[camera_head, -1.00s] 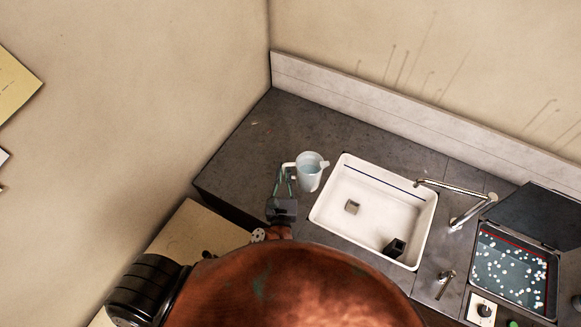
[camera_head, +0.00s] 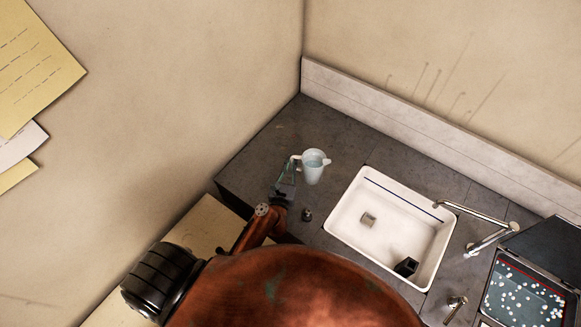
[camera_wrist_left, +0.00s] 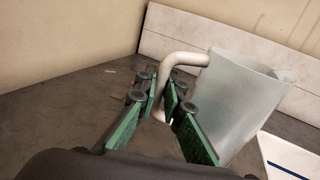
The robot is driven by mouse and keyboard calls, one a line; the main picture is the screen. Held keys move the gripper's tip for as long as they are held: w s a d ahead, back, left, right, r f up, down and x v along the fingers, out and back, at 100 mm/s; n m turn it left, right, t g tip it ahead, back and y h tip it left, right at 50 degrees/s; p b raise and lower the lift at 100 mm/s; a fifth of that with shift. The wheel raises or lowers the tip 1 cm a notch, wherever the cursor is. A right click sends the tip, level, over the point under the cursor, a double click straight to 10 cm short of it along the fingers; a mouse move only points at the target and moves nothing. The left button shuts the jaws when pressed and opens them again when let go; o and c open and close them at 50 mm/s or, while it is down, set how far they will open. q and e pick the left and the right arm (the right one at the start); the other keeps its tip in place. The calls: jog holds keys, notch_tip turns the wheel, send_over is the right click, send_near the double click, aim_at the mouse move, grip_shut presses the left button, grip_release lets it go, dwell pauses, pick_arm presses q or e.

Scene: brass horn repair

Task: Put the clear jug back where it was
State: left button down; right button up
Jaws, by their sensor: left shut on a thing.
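The clear jug (camera_head: 313,168) is pale and translucent, with a white handle on its left side. It appears upright at the dark counter, left of the sink; I cannot tell whether its base touches the counter. My left gripper (camera_head: 290,172) is shut on the jug's handle. In the left wrist view the green-padded fingers (camera_wrist_left: 168,98) are on either side of the handle, and the jug (camera_wrist_left: 235,100) fills the right side. The jug's base is partly hidden there by a finger. My right gripper is not in view.
The white sink (camera_head: 338,228) lies right of the jug, holding a small grey block (camera_head: 368,219) and a black block (camera_head: 405,267). A tap (camera_head: 487,242) and an open case with white beads (camera_head: 522,300) are further right. A small dark knob (camera_head: 307,214) is near my wrist. The counter behind the jug is clear.

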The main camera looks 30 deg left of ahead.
pick_arm(q)
jog(key=shift+w+a+f, duration=0.15)
jog(key=shift+f, duration=0.05)
jog(key=shift+w+a+f+b, duration=0.1)
jog(key=shift+f+b, duration=0.45)
jog(key=shift+f, duration=0.35)
jog(key=shift+w+a+f+b, duration=0.1)
jog(key=shift+f+b, duration=0.45)
jog(key=shift+f, duration=0.35)
jog(key=shift+f, duration=0.15)
jog(key=c, duration=2)
grip_release()
jog(key=shift+c, duration=0.2)
